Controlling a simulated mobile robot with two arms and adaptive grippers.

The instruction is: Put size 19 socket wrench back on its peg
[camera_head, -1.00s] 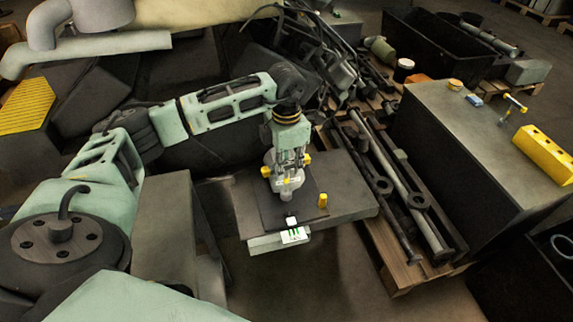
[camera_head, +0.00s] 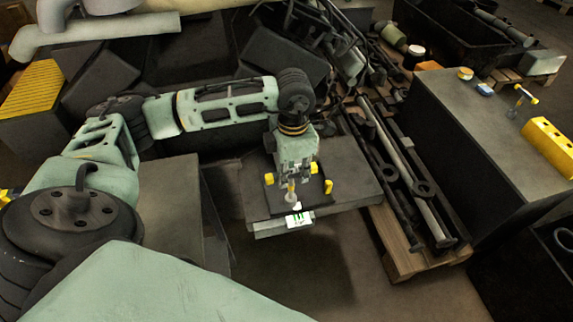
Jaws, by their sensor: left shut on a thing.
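My left gripper (camera_head: 292,180) points down over a dark board (camera_head: 318,200) on a low grey table (camera_head: 345,170). It is shut on a T-handled socket wrench (camera_head: 291,197) with yellow handle ends on both sides. The wrench is roughly upright, socket end down, near the board's front edge. I cannot tell whether it touches the board or a peg. A short yellow post (camera_head: 328,187) stands on the board just right of the wrench. A white label with green marks (camera_head: 300,219) is at the table's front edge. The size marking is not readable. My right gripper is out of view.
Another yellow-ended T-handle tool (camera_head: 519,98) and a yellow block with holes (camera_head: 550,146) are on the large grey box (camera_head: 480,120) at right. A pallet (camera_head: 400,240) with long metal rods lies between. Dark floor is free in front of the table.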

